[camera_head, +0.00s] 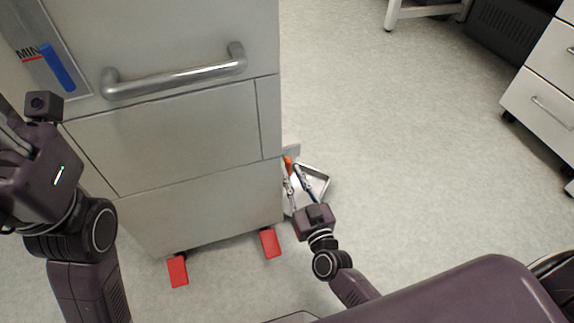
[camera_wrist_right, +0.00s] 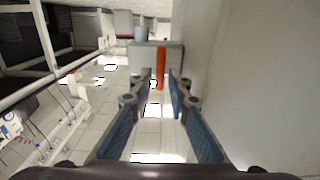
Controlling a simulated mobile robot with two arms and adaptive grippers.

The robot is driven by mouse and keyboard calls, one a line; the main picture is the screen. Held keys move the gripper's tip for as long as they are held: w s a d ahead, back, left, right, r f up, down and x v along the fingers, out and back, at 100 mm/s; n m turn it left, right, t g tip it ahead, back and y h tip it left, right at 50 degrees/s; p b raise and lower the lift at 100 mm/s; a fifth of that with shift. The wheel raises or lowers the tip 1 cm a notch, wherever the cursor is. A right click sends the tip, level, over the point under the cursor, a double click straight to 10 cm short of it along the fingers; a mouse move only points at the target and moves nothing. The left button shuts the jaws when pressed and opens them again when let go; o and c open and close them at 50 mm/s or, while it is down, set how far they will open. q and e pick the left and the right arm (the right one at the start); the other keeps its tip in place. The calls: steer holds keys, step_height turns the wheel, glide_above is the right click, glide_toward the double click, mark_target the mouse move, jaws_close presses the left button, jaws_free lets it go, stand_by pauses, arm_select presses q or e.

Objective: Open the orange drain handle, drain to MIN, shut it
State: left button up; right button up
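The orange drain handle (camera_head: 288,163) shows at the right side of the grey reactor cabinet, partly hidden by my right gripper (camera_head: 295,174). In the right wrist view the orange handle (camera_wrist_right: 160,68) stands upright before a grey block, in line with the gap between my right fingertips (camera_wrist_right: 161,78). These fingers are open, with space on both sides of the handle; I cannot tell whether it is between the tips or beyond them. The blue level column (camera_head: 57,68) has its top slightly above the red MIN line (camera_head: 31,58). My left gripper (camera_head: 12,130) is cut off at the left edge.
A metal tray (camera_head: 322,184) lies on the floor below the handle, right of the cabinet (camera_head: 190,205). The cabinet has a bar handle (camera_head: 175,78) and red feet (camera_head: 178,271). White drawers (camera_head: 545,100) stand far right. The floor between is clear.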

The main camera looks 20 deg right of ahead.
mark_target(289, 169)
steer(key=w+b, duration=0.1)
steer(key=w, duration=0.3)
steer(key=shift+w+a+f, duration=0.1)
steer(key=shift+w, duration=0.05)
steer(key=shift+c, duration=0.6)
jaws_close()
